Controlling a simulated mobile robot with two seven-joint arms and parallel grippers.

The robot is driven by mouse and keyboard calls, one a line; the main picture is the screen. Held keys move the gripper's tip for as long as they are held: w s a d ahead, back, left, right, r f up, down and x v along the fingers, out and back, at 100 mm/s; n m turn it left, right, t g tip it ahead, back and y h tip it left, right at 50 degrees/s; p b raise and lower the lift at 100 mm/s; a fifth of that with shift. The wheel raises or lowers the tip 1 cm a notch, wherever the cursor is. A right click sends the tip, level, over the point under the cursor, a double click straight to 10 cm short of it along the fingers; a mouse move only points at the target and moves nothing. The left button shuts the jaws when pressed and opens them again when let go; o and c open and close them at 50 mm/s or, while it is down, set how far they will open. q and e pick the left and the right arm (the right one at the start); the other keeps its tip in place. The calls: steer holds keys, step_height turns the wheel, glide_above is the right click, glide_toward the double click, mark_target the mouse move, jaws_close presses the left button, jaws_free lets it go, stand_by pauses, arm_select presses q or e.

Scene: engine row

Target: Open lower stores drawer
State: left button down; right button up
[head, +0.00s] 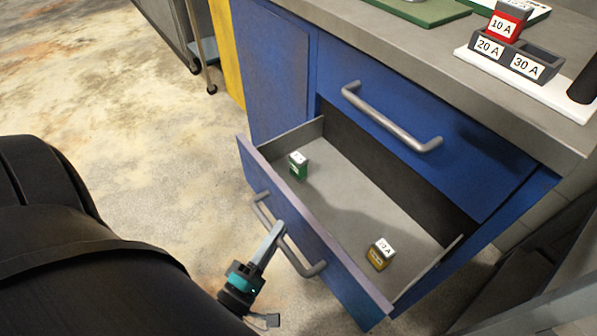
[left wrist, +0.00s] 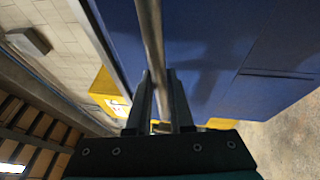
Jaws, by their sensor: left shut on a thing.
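The lower stores drawer (head: 349,278) stands pulled out from the blue cabinet, and its grey inside shows. A green fuse block (head: 298,166) lies near its left end and a yellow fuse block (head: 380,254) near its right end, both with white labels. My left gripper (head: 275,235) is shut on the drawer's grey bar handle (head: 306,268). In the left wrist view the handle bar (left wrist: 151,45) runs between the fingers (left wrist: 160,95). My right gripper is in neither view.
The upper drawer (head: 460,150) with its bar handle (head: 390,118) is shut. On the worktop (head: 420,60) stand a holder (head: 505,58) with fuse slots, a red 10 A fuse (head: 507,20) and green mat (head: 425,10). The floor (head: 110,100) at left is clear.

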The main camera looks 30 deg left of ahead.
arm_select(q)
steer(key=shift+s+a, duration=0.3)
steer(key=shift+s, duration=0.55)
steer(key=shift+s+a, duration=0.3)
steer(key=shift+s, duration=0.55)
steer(key=shift+s+a, duration=0.3)
steer(key=shift+s, duration=0.55)
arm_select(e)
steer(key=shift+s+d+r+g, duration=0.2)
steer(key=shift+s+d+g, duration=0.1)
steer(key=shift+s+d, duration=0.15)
arm_select(q)
steer(key=c, duration=0.8)
jaws_free()
steer(key=s+f, duration=0.2)
steer(key=s, duration=1.3)
steer(key=shift+d+f, duration=0.4)
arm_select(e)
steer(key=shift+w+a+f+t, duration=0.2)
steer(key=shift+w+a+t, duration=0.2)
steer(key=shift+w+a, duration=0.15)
